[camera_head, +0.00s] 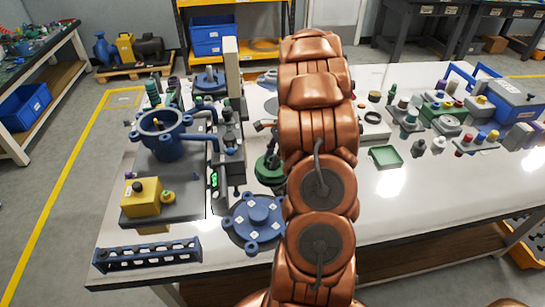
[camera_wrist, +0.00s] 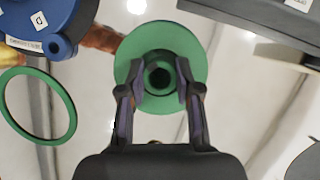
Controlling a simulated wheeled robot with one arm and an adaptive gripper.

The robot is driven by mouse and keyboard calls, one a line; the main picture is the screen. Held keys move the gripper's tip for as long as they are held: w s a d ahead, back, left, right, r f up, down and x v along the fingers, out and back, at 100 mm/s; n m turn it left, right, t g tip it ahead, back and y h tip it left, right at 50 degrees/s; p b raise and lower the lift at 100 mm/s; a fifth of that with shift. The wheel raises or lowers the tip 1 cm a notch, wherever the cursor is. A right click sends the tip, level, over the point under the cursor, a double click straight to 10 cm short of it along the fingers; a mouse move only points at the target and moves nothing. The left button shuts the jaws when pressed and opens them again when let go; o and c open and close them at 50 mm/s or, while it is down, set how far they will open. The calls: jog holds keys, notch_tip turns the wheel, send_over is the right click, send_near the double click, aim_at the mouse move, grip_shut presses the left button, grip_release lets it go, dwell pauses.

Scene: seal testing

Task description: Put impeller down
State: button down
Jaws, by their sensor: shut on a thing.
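The green impeller (camera_wrist: 160,38), a round disc with a raised hub and a dark centre hole, is in the middle of the wrist view. My gripper (camera_wrist: 160,70) is shut on its hub, with one finger on each side. In the head view a green round part, likely the impeller (camera_head: 268,172), shows just left of my arm, above or on the white table (camera_head: 395,215). My arm hides part of that area. I cannot tell whether the impeller touches the table.
A blue flanged cover (camera_head: 255,212) lies near the front edge. A blue pump housing (camera_head: 165,137) stands on a grey base at left, with a yellow block (camera_head: 140,196). A blue rack (camera_head: 147,255) lies front left. A green tray (camera_head: 385,157) is right of my arm. A green ring (camera_wrist: 36,105) lies nearby.

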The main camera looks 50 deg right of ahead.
jog(key=c, duration=0.8)
grip_release()
jog(key=b+v, duration=0.1)
jog(key=v, duration=1.1)
jog(key=s+a+r+n+g+h, duration=0.1)
jog(key=a+r+n, duration=0.15)
jog(key=a, duration=0.55)
jog(key=s+a+r+n+g, duration=0.15)
jog(key=a+n, duration=0.25)
jog(key=a, duration=0.5)
jog(key=s+a+r+n+h, duration=0.15)
jog(key=a+n, duration=0.25)
jog(key=a, duration=0.4)
jog(key=s+a+f+n+h, duration=0.1)
jog(key=s+a+f+n, duration=0.1)
jog(key=s+a+n, duration=0.4)
jog(key=s+a+f+n+h, duration=0.1)
jog(key=s+a+n, duration=0.4)
jog(key=s, duration=0.7)
jog(key=shift+a+f+n+g, duration=0.35)
jog(key=shift+a+f, duration=0.35)
